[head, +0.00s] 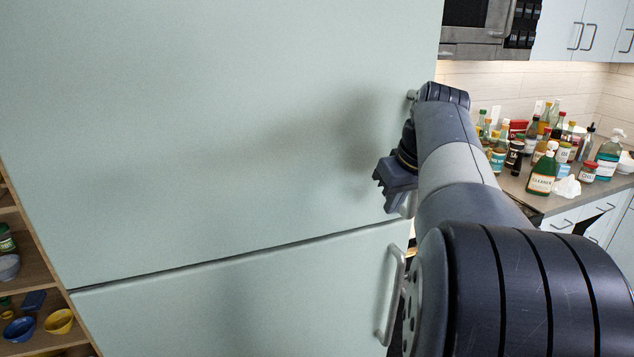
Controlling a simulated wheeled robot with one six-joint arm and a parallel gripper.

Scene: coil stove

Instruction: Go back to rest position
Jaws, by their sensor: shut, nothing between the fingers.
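My gripper (388,184) is shut and empty. It is at the end of my arm, in front of the pale green fridge's upper door (200,130), near that door's right edge. I cannot tell whether it touches the door. My arm reaches from the lower right corner up along the door's right edge and hides part of it. The fridge's lower door (230,300) is below, with a grey vertical handle (390,295) close to my arm. Both doors look shut.
A counter (535,200) at right holds several bottles and jars, including a green cleaner bottle (543,172). A microwave (478,25) is above. A wooden shelf (30,220) at left holds a blue bowl (19,331) and a yellow bowl (59,321).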

